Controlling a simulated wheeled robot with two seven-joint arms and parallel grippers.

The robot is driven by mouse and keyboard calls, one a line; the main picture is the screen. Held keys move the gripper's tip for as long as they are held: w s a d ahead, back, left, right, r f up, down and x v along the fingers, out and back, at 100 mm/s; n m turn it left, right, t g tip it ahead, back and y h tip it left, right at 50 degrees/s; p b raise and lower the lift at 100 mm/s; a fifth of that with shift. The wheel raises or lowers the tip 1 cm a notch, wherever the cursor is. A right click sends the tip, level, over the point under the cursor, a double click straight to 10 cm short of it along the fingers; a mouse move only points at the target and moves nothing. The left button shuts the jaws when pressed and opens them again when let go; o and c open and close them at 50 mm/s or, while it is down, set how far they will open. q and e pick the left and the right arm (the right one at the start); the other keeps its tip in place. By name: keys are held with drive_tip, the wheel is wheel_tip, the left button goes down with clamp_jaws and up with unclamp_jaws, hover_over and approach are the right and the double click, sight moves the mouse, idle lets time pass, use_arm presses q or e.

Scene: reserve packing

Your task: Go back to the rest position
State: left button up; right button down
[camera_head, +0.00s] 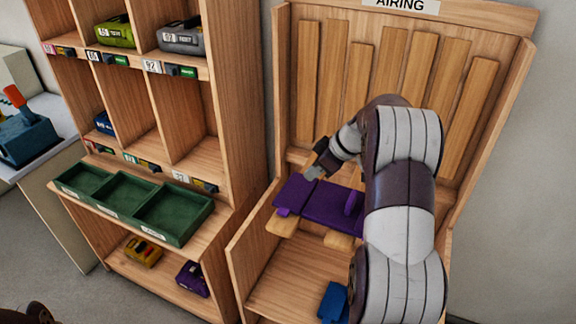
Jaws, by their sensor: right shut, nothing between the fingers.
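My right arm reaches in from the lower right, in front of the wooden airing stand (252,274). My right gripper (314,174) is shut and empty. It is just above the back edge of a purple flat piece (318,203), which lies on wooden slats in the stand. I cannot tell whether the fingertips touch it. The arm hides the right part of the stand. My left gripper is not in view.
A wooden shelf unit (245,110) on the left holds an olive pouch (116,33), a grey pouch (181,38) and green trays (172,212). A yellow item (143,252) and a purple item (192,279) lie below. A blue item (333,302) lies low in the stand.

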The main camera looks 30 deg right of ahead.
drive_tip(key=w+d+t+h, duration=0.3)
drive_tip(key=w+d+t, duration=0.1)
drive_tip(key=s+a+f+m+g+h, duration=0.2)
drive_tip(key=s+a+m, duration=0.1)
drive_tip(key=s, duration=0.3)
drive_tip(key=s+a+f+m+g+h, duration=0.2)
drive_tip(key=s+a+m, duration=0.1)
drive_tip(key=s, duration=0.2)
drive_tip(key=s+a+m+g+y, duration=0.1)
drive_tip(key=s+a+g+y, duration=0.2)
drive_tip(key=s+a, duration=1.1)
drive_tip(key=a+g, duration=0.1)
drive_tip(key=a, duration=0.2)
drive_tip(key=shift+s+a+f, duration=0.25)
drive_tip(key=shift+s+f, duration=0.15)
drive_tip(key=shift+d, duration=0.1)
